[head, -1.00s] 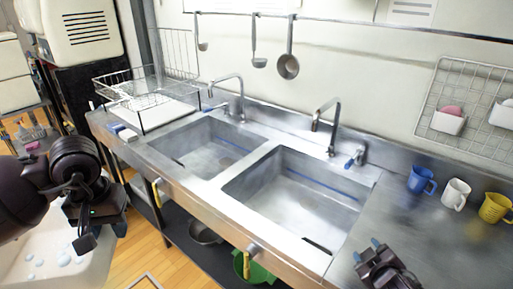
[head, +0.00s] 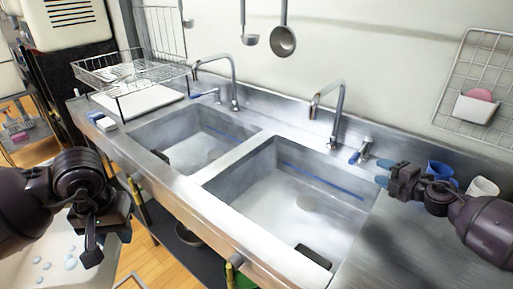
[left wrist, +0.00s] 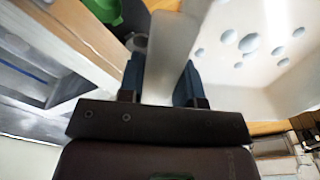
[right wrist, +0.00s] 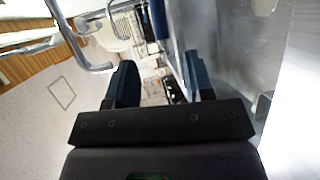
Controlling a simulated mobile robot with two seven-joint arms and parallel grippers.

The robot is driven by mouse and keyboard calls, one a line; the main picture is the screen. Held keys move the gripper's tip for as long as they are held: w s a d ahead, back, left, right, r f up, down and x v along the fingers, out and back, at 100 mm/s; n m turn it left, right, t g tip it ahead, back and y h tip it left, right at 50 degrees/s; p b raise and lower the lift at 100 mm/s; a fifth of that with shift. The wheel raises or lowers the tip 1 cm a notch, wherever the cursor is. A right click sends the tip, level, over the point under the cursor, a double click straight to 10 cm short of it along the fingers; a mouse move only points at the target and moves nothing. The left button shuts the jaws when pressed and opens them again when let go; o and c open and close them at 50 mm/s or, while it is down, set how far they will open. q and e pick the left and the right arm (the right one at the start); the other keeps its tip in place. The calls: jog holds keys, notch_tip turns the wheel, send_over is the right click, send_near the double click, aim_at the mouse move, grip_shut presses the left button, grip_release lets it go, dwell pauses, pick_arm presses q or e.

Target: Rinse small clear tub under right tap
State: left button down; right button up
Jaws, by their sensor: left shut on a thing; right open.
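My left gripper (head: 90,245) is shut on the wall of a whitish tub (head: 25,262) with bluish-grey spots, at the lower left, in front of the counter. In the left wrist view the pale wall (left wrist: 166,50) stands between the fingers and the spotted inside lies to the right. The right tap (head: 325,105) arches over the right sink (head: 290,210); no water shows from it. Its blue-tipped lever (head: 360,151) stands right of the spout. My right gripper (head: 383,174) is open and empty, just right of the lever. In the right wrist view a blue handle (right wrist: 158,20) shows beyond the fingers.
The left sink (head: 190,150) has its own tap (head: 222,70). A wire rack (head: 130,78) stands at the back left. A blue mug (head: 440,170) and a white mug (head: 483,187) stand behind my right arm. The right sink is empty apart from a dark rectangle (head: 313,256) at its front wall.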

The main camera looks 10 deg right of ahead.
aim_at(354, 159)
pick_arm(q)
notch_tip(354, 159, down, 3)
jog(key=shift+r+b, duration=0.2)
jog(key=shift+b, duration=0.5)
pick_arm(e)
jog(key=x, duration=1.1)
jog(key=shift+w+a, duration=0.1)
jog(key=shift+a, duration=0.05)
jog(key=shift+c, duration=0.3)
grip_shut()
